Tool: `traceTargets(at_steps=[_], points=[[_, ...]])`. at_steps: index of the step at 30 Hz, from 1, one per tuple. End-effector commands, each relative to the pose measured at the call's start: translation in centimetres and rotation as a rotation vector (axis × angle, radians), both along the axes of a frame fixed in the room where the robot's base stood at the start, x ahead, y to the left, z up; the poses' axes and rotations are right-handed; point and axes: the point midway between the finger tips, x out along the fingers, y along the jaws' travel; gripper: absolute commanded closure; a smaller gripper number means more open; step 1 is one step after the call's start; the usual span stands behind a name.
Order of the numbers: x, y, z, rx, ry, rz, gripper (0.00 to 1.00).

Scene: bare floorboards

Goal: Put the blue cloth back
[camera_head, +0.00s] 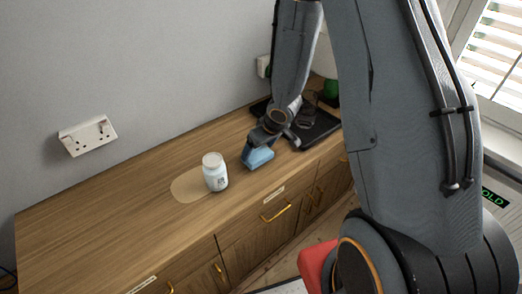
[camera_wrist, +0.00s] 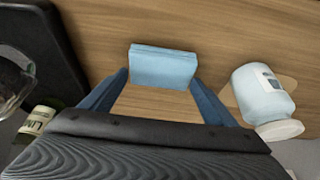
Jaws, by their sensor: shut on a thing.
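The blue cloth (camera_head: 258,157) is a small folded block at the wooden cabinet top, right of the white jar. My gripper (camera_head: 265,139) reaches down over it from above. In the wrist view the cloth (camera_wrist: 163,66) sits between the two fingertips (camera_wrist: 163,72), which are shut on its ends. I cannot tell whether the cloth touches the wood or hangs just above it.
A white-lidded jar (camera_head: 216,172) stands close by, at the edge of a pale oval patch (camera_head: 184,187). A black tray (camera_head: 321,132) holding glassware lies to the right. The cabinet top's left part (camera_head: 90,225) is clear. A wall socket (camera_head: 88,136) is behind.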

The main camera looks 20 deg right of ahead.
Motion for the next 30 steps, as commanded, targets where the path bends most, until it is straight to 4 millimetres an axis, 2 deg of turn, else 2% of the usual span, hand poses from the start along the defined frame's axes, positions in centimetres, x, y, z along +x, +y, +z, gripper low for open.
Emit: traceTargets(at_steps=[10,11,13,14,23,26,30], points=[[0.0,-0.1,-0.3,0.000,-0.001,-0.001,0.43],[0.0,-0.1,-0.3,0.000,-0.001,-0.001,0.14],[0.0,-0.1,-0.3,0.000,-0.001,-0.001,0.02],[0.0,-0.1,-0.3,0.000,-0.001,-0.001,0.00],[-0.1,-0.2,0.2,0.000,-0.002,-0.004,0.00],[-0.4,-0.4,1.3,-0.001,-0.003,-0.003,0.00],[-1.4,-0.9,3.9,0.000,-0.004,-0.003,0.00]])
